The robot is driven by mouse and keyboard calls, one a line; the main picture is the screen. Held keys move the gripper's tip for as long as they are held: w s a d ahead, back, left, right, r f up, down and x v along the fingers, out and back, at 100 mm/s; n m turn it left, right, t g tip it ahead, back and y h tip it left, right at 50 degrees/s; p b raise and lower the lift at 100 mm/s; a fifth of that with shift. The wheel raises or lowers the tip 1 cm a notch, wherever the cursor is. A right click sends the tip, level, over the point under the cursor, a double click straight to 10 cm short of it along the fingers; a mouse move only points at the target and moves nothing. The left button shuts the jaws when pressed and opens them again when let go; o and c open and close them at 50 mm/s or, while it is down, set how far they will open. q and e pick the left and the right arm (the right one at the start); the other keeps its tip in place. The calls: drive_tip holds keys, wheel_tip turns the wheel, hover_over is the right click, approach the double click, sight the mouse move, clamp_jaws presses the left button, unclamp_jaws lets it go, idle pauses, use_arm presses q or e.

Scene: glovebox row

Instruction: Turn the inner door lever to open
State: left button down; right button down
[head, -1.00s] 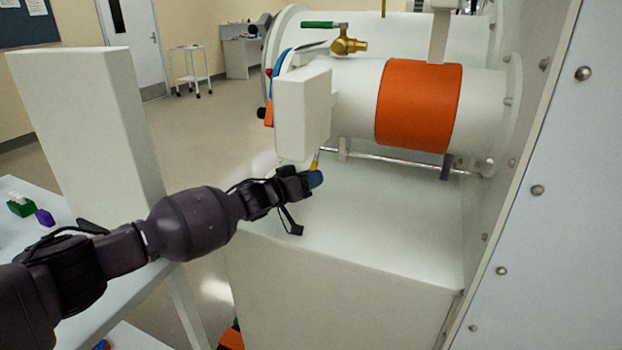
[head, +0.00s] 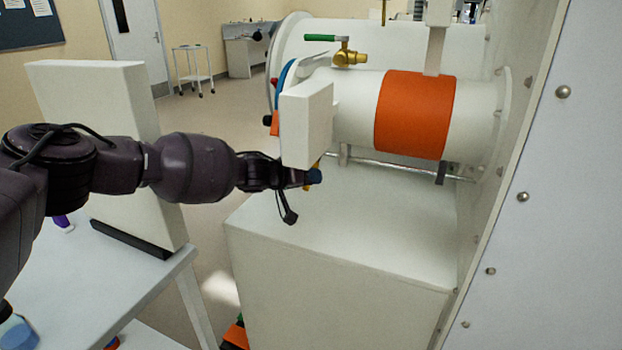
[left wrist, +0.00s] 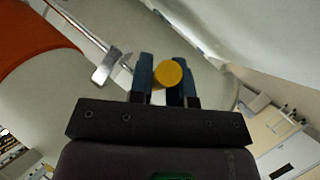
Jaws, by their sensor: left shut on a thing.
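The lever's yellow grip (head: 308,188) shows just beside my left gripper (head: 314,177), in front of the white cylinder and below a white box-shaped block. In the left wrist view its round yellow end (left wrist: 168,73) sits between the two blue fingers of the left gripper (left wrist: 167,82), which are shut on it. A thin metal rod (head: 385,163) runs under the cylinder, with a dark block (head: 441,172) near its right end. The rod also shows in the left wrist view (left wrist: 75,28). The joint between lever and rod is hidden. My right gripper is not in view.
A white cylinder with an orange band (head: 412,115) lies above a white cabinet top (head: 350,215). A brass valve with a green handle (head: 345,50) is behind. A white panel (head: 110,130) stands on the table at left. A riveted wall (head: 540,220) closes the right side.

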use_arm(q)
drive_tip(key=shift+s+r+n+g+y, duration=0.3)
drive_tip(key=shift+r+g+y, duration=0.15)
drive_tip(key=shift+g, duration=0.25)
drive_tip(key=shift+a+r, duration=0.1)
idle(0.4)
drive_tip(key=c, duration=1.1)
unclamp_jaws()
drive_tip(key=shift+r, duration=0.15)
drive_tip(key=shift+s+a+r, duration=0.15)
drive_tip(key=shift+a+r, duration=0.05)
drive_tip(key=p+v, duration=0.3)
drive_tip(key=v, duration=0.7)
